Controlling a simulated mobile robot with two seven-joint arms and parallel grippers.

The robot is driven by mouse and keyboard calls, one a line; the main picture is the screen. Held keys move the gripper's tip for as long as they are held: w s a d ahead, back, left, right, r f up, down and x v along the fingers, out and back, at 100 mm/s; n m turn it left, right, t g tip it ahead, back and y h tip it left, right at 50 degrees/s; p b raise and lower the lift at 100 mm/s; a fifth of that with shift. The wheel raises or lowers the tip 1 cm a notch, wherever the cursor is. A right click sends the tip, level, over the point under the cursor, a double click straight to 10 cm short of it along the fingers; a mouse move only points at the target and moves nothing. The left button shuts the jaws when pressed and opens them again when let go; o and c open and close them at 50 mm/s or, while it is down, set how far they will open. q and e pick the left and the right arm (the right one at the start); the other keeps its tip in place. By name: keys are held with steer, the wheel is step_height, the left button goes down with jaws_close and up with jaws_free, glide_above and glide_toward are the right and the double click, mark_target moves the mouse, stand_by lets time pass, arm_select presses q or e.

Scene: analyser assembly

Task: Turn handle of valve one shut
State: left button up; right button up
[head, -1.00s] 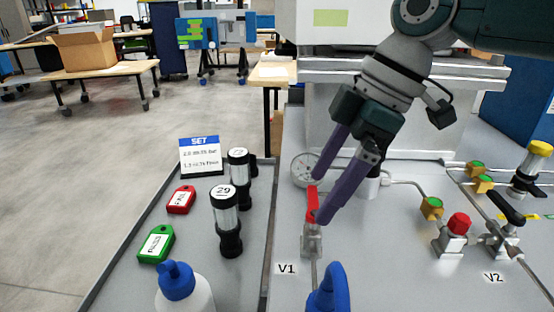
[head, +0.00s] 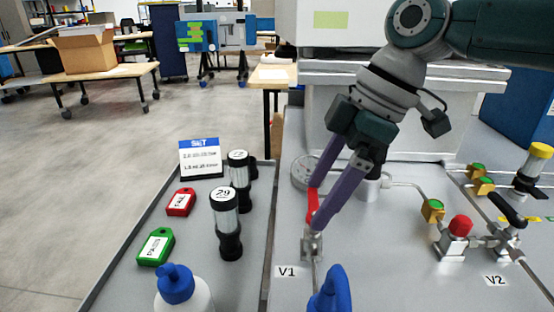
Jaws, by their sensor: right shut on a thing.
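Valve one (head: 312,246) stands on the grey panel just behind the V1 label (head: 286,272). Its red handle (head: 312,207) points up and away from me in the head view. My right gripper (head: 316,208) has its purple fingers closed about the red handle, and one finger hides part of it. A round gauge (head: 302,172) sits behind the handle, partly covered by the fingers. My left gripper is not in view.
Valve V2 with a black handle (head: 507,209) and a red knob (head: 460,225) stand at the right. A tray at the left holds black-capped cylinders (head: 225,222), a red tag (head: 180,202), a green tag (head: 156,246) and a blue-capped bottle (head: 184,292). A blue object (head: 331,292) stands at the front.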

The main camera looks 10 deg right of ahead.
steer(key=shift+r+p, duration=0.2)
steer(key=shift+p, duration=0.35)
steer(key=m+t+p, duration=0.1)
steer(key=m+p, duration=0.2)
steer(key=p, duration=0.2)
steer(key=s+m+t+h+p, duration=0.1)
steer(key=m+p, duration=0.2)
steer(key=p, duration=0.2)
steer(key=s+m+t+h+p, duration=0.1)
steer(key=m+p, duration=0.3)
steer(key=p, duration=0.1)
steer(key=shift+s+d+r, duration=0.1)
steer(key=shift+d+r, duration=0.1)
steer(key=shift+d, duration=0.15)
steer(key=m+p, duration=0.1)
steer(key=m+h+p, duration=0.1)
steer(key=m, duration=0.1)
steer(key=shift+s+f+m+h+p, duration=0.15)
steer(key=shift+s+m+h+p, duration=0.15)
steer(key=shift+s, duration=0.1)
steer(key=shift+s+a+f+m+h+p, duration=0.15)
steer(key=shift+m+h, duration=0.1)
steer(key=shift+m, duration=0.3)
steer(key=shift+s+m+h+p, duration=0.15)
steer(key=shift+m+h, duration=0.1)
steer(key=shift+m, duration=0.3)
steer(key=shift+s+m+h, duration=0.15)
steer(key=shift+m+h, duration=0.25)
steer(key=shift+m, duration=0.7)
steer(key=o, duration=1)
